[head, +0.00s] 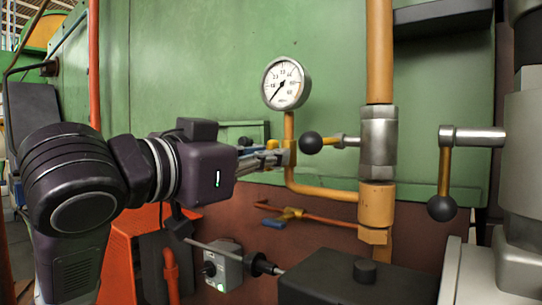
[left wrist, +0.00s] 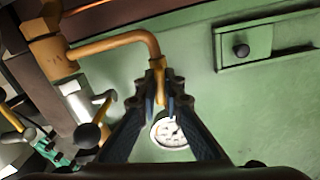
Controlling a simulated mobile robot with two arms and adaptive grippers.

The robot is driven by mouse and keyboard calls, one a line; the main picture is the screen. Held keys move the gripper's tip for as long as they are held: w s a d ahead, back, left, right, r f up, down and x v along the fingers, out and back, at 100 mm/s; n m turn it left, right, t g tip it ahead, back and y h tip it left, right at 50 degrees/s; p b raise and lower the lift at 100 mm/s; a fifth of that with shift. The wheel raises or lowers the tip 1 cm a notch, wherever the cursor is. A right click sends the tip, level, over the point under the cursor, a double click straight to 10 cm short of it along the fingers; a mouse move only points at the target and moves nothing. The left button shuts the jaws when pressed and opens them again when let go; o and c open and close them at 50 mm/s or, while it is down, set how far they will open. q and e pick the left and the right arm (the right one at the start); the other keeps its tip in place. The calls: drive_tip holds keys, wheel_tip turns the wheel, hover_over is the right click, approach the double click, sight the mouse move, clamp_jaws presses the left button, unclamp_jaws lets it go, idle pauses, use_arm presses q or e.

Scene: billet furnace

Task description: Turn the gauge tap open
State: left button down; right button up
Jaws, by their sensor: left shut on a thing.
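The round white pressure gauge (head: 286,83) stands on a thin yellow pipe (head: 320,192) that bends down and right to a thick vertical pipe. Its needle points to the lower left. The gauge tap (head: 288,152) is on the pipe just below the gauge, mostly hidden by my fingers. My left gripper (head: 276,158) reaches in from the left and is shut on the tap. In the left wrist view the fingers (left wrist: 159,82) close at the pipe just by the gauge (left wrist: 170,131); the tap's handle angle cannot be told. My right gripper is not in view.
Right of the tap, a black-knobbed lever (head: 311,143) sits on a grey valve (head: 378,142) in the thick yellow pipe (head: 379,50). Another knobbed lever (head: 443,185) hangs further right. Below are a small blue-handled valve (head: 288,216) and a grey switch box (head: 222,265).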

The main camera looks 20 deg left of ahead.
use_arm(q)
drive_tip(key=shift+f+n, duration=0.15)
drive_tip(key=shift+n, duration=0.95)
drive_tip(key=c, duration=2.2)
unclamp_jaws()
drive_tip(key=shift+o, duration=0.8)
drive_tip(key=shift+s, duration=0.1)
drive_tip(key=v, duration=1.2)
